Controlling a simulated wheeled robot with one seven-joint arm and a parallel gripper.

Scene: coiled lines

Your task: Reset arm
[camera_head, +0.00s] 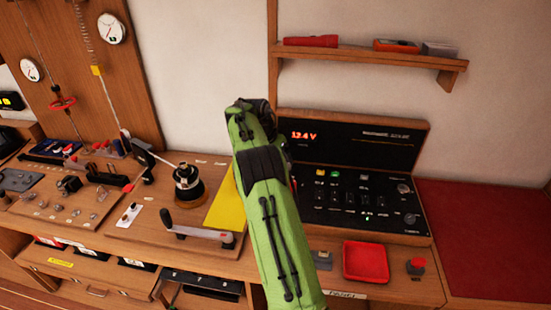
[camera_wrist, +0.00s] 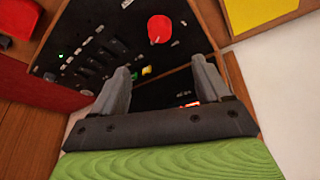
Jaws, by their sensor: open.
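My green arm (camera_head: 270,215) rises through the middle of the head view, in front of the left part of the black control panel (camera_head: 350,195). The head view does not show the fingers clearly. In the wrist view, my gripper (camera_wrist: 161,72) has its two grey fingers spread apart with nothing between them. Beyond them is the panel (camera_wrist: 115,20), seen upside down, with a round red knob (camera_wrist: 159,28), a green light and rows of switches. I cannot tell the exact distance from fingers to panel.
A crank handle (camera_head: 198,232), a black winch-like drum (camera_head: 188,184) and a yellow plate (camera_head: 226,208) lie left of my arm. A red tray (camera_head: 366,262) and a red button (camera_head: 416,266) are at the front right. A wall shelf (camera_head: 370,52) holds a red flashlight (camera_head: 310,41).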

